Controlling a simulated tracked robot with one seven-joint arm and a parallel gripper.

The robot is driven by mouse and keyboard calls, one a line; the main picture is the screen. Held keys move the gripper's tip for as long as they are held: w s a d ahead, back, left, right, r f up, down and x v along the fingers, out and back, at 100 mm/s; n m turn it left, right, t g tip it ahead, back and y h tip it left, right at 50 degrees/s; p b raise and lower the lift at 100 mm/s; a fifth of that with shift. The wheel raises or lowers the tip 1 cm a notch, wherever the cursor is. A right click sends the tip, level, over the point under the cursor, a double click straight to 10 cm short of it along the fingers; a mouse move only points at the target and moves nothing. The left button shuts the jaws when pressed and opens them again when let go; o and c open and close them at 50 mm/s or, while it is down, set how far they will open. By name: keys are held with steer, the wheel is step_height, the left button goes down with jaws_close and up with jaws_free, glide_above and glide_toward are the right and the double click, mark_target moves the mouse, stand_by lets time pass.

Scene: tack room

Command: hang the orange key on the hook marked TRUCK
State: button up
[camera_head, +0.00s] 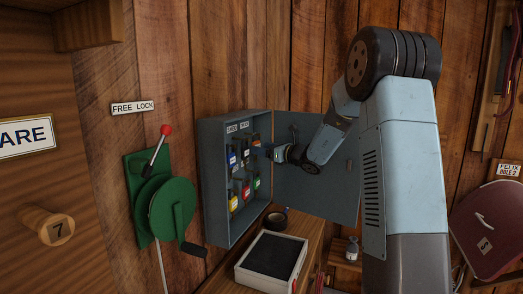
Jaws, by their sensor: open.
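The open grey key cabinet (225,119) is on the wooden wall, its door (330,194) swung out to the right. Several keys with coloured tags hang inside: a blue one (232,159) in the upper row, and yellow (233,203), red (246,190) and green (256,183) ones lower down. Small white labels (232,127) sit above the upper row; which one reads TRUCK is too small to tell. My gripper (264,150) is open at the right side of the cabinet opening, close to the upper row; its fingertips are small and partly unclear.
A green crank winch (172,207) with a red-knobbed lever is left of the cabinet. Below stand a dark-topped tray (243,274) and a dark round bowl (275,221). A small bottle (352,249) is on a low shelf. The door stands behind my wrist.

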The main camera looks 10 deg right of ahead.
steer(key=v, duration=1.2)
steer(key=s+a+n+g+h, duration=0.1)
steer(key=s+a+n+g, duration=0.4)
steer(key=s+a+n, duration=0.45)
steer(key=s+a+n+g+h, duration=0.1)
steer(key=s+a+n+g, duration=0.4)
steer(key=s, duration=0.7)
steer(key=s+d+n+h, duration=0.4)
steer(key=s+n, duration=0.3)
steer(key=s, duration=0.1)
steer(key=s+d+f+n+t+h, duration=0.1)
steer(key=s+d+n+h, duration=0.3)
steer(key=s, duration=0.5)
steer(key=n+h, duration=0.1)
steer(key=n, duration=0.1)
steer(key=shift+s+f+n+t, duration=0.3)
steer(key=shift+s+n, duration=0.05)
